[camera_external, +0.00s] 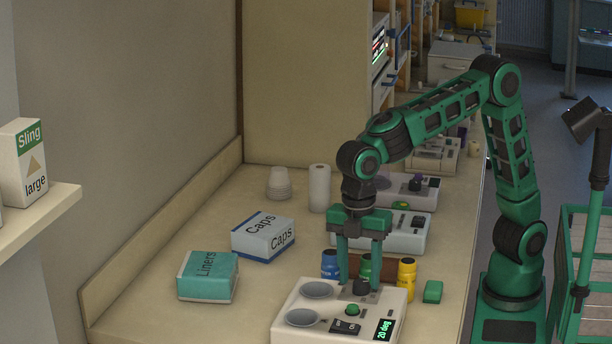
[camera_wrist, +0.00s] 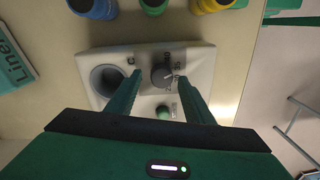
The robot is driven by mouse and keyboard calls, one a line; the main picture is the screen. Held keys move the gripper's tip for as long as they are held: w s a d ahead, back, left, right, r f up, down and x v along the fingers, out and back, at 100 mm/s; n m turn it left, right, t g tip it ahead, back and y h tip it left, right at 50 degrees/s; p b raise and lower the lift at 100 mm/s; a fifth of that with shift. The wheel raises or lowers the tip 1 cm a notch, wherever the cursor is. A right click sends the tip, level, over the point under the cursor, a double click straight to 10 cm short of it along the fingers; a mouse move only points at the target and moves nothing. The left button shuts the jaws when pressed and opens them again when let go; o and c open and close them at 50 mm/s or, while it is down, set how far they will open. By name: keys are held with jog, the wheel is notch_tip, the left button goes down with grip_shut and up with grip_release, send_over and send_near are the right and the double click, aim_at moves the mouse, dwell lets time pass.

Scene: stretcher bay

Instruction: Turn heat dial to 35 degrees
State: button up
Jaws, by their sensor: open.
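The heat dial (camera_wrist: 162,76) is a dark round knob with a pale pointer line on a white warmer unit (camera_wrist: 202,62). Printed numbers surround it, too small to read surely; the pointer points to the right in the wrist view. In the external view the dial (camera_external: 361,287) sits on the unit (camera_external: 283,325) at the front of the counter. My gripper (camera_external: 359,284) is open and points down over the dial. In the wrist view my gripper (camera_wrist: 159,77) has one finger on each side of the dial, with visible gaps; finger height is hard to judge.
Blue (camera_external: 330,264), green (camera_external: 365,268) and yellow (camera_external: 406,278) bottles stand close behind. Liners (camera_external: 207,277) and Caps (camera_external: 263,236) boxes lie left.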

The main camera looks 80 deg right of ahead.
aim_at(356, 281)
notch_tip(356, 281, up, 10)
jog(key=shift+w+f, duration=0.15)
jog(key=shift+w, duration=0.2)
jog(key=shift+d, duration=0.15)
jog(key=d+f+m, duration=0.2)
jog(key=d+m, duration=0.3)
jog(key=d, duration=0.9)
jog(key=d+f+m, duration=0.2)
jog(key=d+m, duration=0.3)
jog(key=d, duration=1)
jog(key=s+d+f+m, duration=0.1)
jog(key=s+d+m, duration=0.1)
jog(key=d, duration=0.2)
jog(key=s+d+f+m, duration=0.2)
jog(key=s+d, duration=0.1)
jog(key=d, duration=0.1)
jog(key=s+d+f+m, duration=0.1)
jog(key=s+d+m, duration=0.1)
jog(key=d, duration=0.3)
jog(key=shift+s+f+t, duration=0.2)
jog(key=shift+s+t, duration=0.1)
jog(key=shift+s, duration=0.2)
jog(key=s+d+f+m, duration=0.2)
jog(key=s, duration=0.2)
jog(key=s+d+f+m, duration=0.2)
jog(key=s, duration=0.2)
jog(key=s+d+f+m, duration=0.2)
jog(key=s+d, duration=0.1)
jog(key=s, duration=0.2)
jog(key=shift+f, duration=0.35)
